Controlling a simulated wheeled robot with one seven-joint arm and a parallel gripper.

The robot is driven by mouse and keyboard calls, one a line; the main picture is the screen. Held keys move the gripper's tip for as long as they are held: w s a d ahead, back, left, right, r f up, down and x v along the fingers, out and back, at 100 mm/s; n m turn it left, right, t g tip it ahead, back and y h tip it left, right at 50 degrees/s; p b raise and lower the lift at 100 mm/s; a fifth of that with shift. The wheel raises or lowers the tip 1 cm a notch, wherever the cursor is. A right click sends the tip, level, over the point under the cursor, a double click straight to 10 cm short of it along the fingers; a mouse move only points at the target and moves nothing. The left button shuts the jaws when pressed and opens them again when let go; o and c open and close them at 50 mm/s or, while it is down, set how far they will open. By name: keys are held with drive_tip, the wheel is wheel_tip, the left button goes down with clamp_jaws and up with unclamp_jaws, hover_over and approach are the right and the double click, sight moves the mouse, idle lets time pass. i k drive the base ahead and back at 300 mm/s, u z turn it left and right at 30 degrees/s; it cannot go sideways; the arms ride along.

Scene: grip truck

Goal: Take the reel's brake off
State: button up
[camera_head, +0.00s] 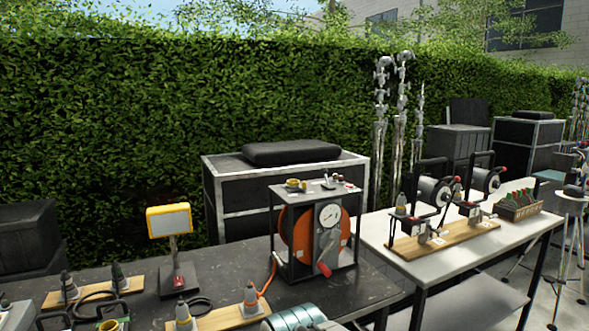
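An orange reel (297,236) sits in a dark box-like frame (272,240) on the dark table. A round white dial (329,215) is on the frame's front, with a grey lever below it ending in a red grip (324,269) that points down. I cannot tell whether this lever is the brake. An orange cable (270,277) runs down from the frame to an orange-and-grey connector (250,296). Two smaller reels with white drums, a left one (428,190) and a right one (480,180), stand on a wooden board on the white table. My gripper is not in view.
Small items lie on the reel frame's top (310,190). A yellow-framed lamp (169,220) stands left on the dark table (365,297). A crate (518,207) is on the white table (385,229).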

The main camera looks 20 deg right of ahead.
sight(324, 171)
drive_tip(key=k, duration=0.55)
drive_tip(key=z, duration=0.65)
drive_tip(key=i, duration=0.3)
drive_tip(key=z, duration=1)
drive_tip(key=i, duration=1.55)
drive_tip(key=u, duration=1)
drive_tip(key=i, duration=0.5)
drive_tip(key=u, duration=0.65)
